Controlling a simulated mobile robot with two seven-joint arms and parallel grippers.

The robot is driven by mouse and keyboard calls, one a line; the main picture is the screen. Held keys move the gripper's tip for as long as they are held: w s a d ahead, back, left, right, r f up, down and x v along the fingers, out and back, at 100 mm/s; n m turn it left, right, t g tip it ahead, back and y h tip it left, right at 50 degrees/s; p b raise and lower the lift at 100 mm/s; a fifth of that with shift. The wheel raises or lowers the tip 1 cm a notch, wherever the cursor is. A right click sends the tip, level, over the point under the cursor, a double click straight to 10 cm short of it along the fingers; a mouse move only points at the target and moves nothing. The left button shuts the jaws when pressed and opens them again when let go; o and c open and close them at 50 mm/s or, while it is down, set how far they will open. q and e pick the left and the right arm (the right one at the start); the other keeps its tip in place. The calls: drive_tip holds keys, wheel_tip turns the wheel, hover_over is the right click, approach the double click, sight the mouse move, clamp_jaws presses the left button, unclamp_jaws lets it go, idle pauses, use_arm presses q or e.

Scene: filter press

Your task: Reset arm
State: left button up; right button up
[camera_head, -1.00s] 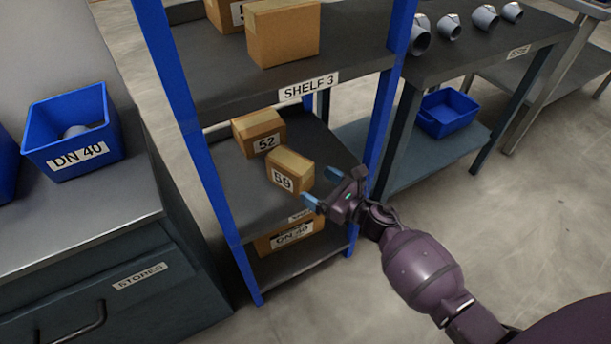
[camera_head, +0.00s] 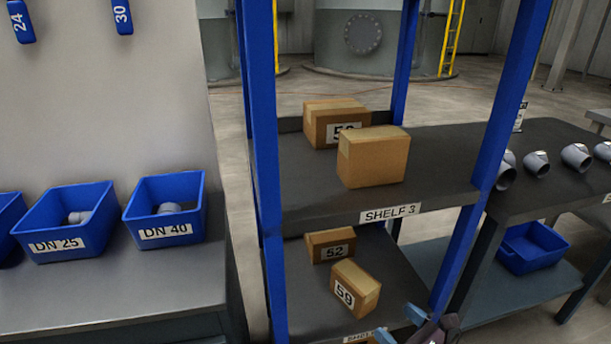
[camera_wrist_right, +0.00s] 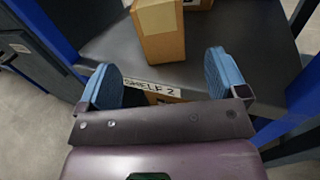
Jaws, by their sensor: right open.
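My right gripper (camera_head: 400,332) is at the bottom edge of the head view, in front of the lower shelf of the blue-posted rack. In the right wrist view its two blue fingertips (camera_wrist_right: 172,82) stand wide apart with nothing between them. A box marked 59 (camera_head: 355,288) sits on the lower shelf just beyond the fingers, apart from them; a box (camera_wrist_right: 160,30) shows ahead in the wrist view. A box marked 52 (camera_head: 330,245) stands behind it. My left gripper is not in view.
Two boxes, one plain (camera_head: 373,160) and one numbered (camera_head: 333,120), stand on Shelf 3 (camera_head: 440,185). Blue posts (camera_head: 268,200) flank the rack. Blue bins DN 25 (camera_head: 65,250) and DN 40 (camera_head: 165,238) stand on the left counter. A blue bin (camera_head: 530,255) and grey fittings (camera_head: 540,163) are right.

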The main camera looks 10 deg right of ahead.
drive_tip(key=s+d+r+m+h+p, duration=0.3)
drive_tip(key=s+r+m+h+p, duration=0.4)
drive_tip(key=s+r+m+p, duration=0.95)
use_arm(q)
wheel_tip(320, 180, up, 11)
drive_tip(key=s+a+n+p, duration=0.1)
drive_tip(key=p, duration=0.3)
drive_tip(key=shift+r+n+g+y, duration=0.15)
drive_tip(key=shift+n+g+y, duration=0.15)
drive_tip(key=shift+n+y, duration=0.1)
use_arm(e)
drive_tip(key=s+a+m+g, duration=0.2)
drive_tip(key=s+m, duration=0.7)
drive_tip(key=m, duration=0.2)
drive_tip(key=s+a+m+g, duration=0.2)
drive_tip(key=s+m+g, duration=0.1)
drive_tip(key=s+m, duration=0.7)
drive_tip(key=shift+s+a+r+m, duration=0.2)
drive_tip(key=shift+s+r+m, duration=0.15)
drive_tip(key=shift+m, duration=0.7)
